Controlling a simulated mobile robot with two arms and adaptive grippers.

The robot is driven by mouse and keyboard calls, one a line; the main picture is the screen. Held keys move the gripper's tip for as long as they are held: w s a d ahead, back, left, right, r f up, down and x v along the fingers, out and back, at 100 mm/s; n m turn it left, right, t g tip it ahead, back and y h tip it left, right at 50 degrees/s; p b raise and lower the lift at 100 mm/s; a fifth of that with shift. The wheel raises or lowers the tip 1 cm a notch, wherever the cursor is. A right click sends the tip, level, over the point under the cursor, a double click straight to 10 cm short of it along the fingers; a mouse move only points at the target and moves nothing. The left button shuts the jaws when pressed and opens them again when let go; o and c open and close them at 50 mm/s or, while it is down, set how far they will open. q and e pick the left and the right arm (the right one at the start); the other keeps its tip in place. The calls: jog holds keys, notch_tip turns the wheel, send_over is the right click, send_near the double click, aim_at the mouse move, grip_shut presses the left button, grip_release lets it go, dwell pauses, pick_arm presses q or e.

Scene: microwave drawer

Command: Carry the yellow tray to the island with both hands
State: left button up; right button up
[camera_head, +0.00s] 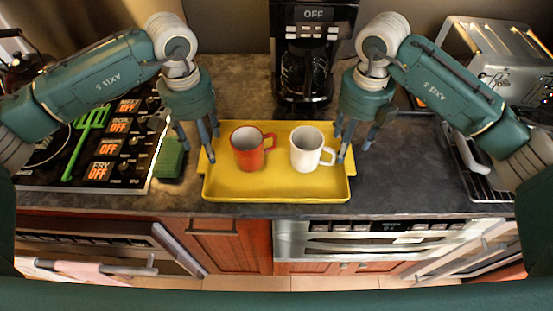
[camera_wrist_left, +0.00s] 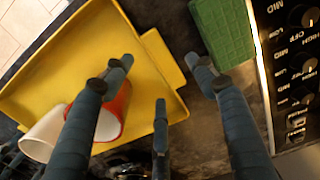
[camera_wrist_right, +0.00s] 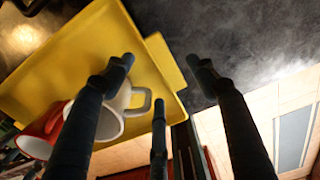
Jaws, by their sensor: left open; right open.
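The yellow tray (camera_head: 270,188) lies flat on the dark counter, near its front edge. An orange-red mug (camera_head: 245,150) and a white mug (camera_head: 304,151) stand upright on it. My left gripper (camera_head: 202,148) is open at the tray's left end. In the left wrist view its fingers (camera_wrist_left: 160,75) straddle the tray's handle tab (camera_wrist_left: 163,58). My right gripper (camera_head: 353,148) is open at the right end. In the right wrist view its fingers (camera_wrist_right: 160,75) straddle the other tab (camera_wrist_right: 165,62). Finger contact with the tray cannot be told.
A coffee maker (camera_head: 305,55) stands behind the tray. A green block (camera_head: 169,158) sits close to its left, beside the stove (camera_head: 95,165) with a green spatula (camera_head: 88,130). A toaster (camera_head: 500,65) and a wire rack (camera_head: 488,185) are at the right. Appliance doors hang open below.

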pick_arm(q)
jog(key=shift+f, duration=2.1)
pick_arm(e)
jog(key=shift+f, duration=2.1)
pick_arm(q)
grip_shut()
pick_arm(e)
grip_shut()
pick_arm(q)
jog(key=shift+r, duration=0.1)
pick_arm(e)
jog(key=shift+r, duration=0.1)
